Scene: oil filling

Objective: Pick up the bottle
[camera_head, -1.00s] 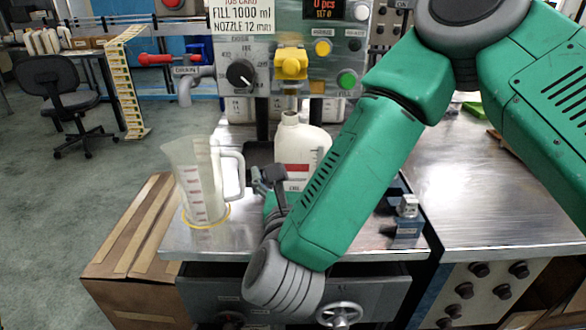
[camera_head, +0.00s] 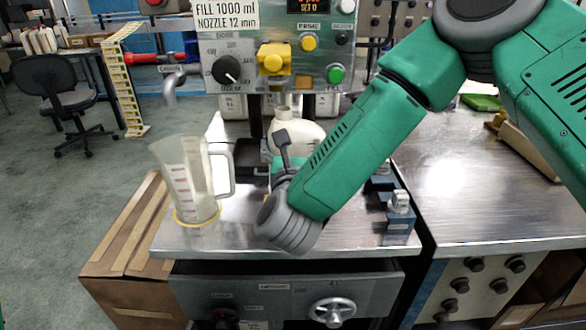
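The white bottle (camera_head: 304,136) stands upright on the metal bench beneath the filling machine. Its neck and upper body show; the lower part is hidden behind my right gripper and forearm. My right gripper (camera_head: 283,146) is in front of the bottle, with a dark finger overlapping its left side in the picture. Its wrist bends away from the camera, so finger opening and any contact with the bottle cannot be told. My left gripper is not in view.
A clear measuring jug (camera_head: 186,178) with a handle stands left of my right gripper, close to it. A yellow nozzle (camera_head: 272,60) hangs above the bottle. The right bench (camera_head: 455,215) has clear room.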

